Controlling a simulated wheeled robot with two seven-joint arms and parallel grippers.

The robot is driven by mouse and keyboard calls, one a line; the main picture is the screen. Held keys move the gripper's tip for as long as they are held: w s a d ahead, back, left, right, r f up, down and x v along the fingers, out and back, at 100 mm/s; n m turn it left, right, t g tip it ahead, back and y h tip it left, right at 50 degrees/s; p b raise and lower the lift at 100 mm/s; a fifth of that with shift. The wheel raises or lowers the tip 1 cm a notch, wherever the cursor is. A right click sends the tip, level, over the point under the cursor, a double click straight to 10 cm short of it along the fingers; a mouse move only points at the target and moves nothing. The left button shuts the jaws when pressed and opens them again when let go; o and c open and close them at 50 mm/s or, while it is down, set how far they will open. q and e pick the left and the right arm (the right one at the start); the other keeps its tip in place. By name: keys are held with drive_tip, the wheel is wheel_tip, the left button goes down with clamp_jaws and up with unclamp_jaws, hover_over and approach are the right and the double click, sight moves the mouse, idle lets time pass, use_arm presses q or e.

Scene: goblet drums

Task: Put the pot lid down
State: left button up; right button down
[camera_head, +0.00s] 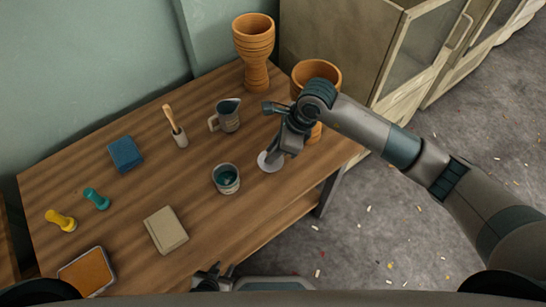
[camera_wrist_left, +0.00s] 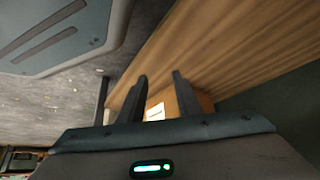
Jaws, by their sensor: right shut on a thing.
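The pot lid (camera_head: 267,162) is a pale round disc just under my right gripper (camera_head: 281,152), which is shut on it. The lid is low over the table; I cannot tell whether it touches the wood. The gripper hides its right part. A small open pot (camera_head: 227,180) with a dark teal inside stands to the left of the lid, apart from it. My left gripper (camera_head: 214,270) is at the table's front edge. In the left wrist view (camera_wrist_left: 162,80) its fingers are apart with nothing held between them.
A grey pitcher (camera_head: 227,116) and two orange goblet drums (camera_head: 254,45) (camera_head: 316,71) stand behind.

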drive_tip(key=shift+f, duration=0.35)
wheel_tip(320, 180, down, 3)
drive_tip(key=shift+r+p, duration=0.1)
drive_tip(key=shift+p, duration=0.4)
use_arm(q)
drive_tip(key=shift+w+d+r+t, duration=0.3)
drive_tip(key=shift+d+r+t, duration=0.1)
drive_tip(key=shift+d+r, duration=0.15)
use_arm(e)
drive_tip(key=shift+f, duration=0.25)
use_arm(q)
drive_tip(key=shift+f, duration=0.1)
use_arm(e)
drive_tip(key=c, duration=1.6)
unclamp_jaws()
use_arm(q)
drive_tip(key=shift+a, duration=0.15)
use_arm(e)
drive_tip(key=shift+r, duration=0.1)
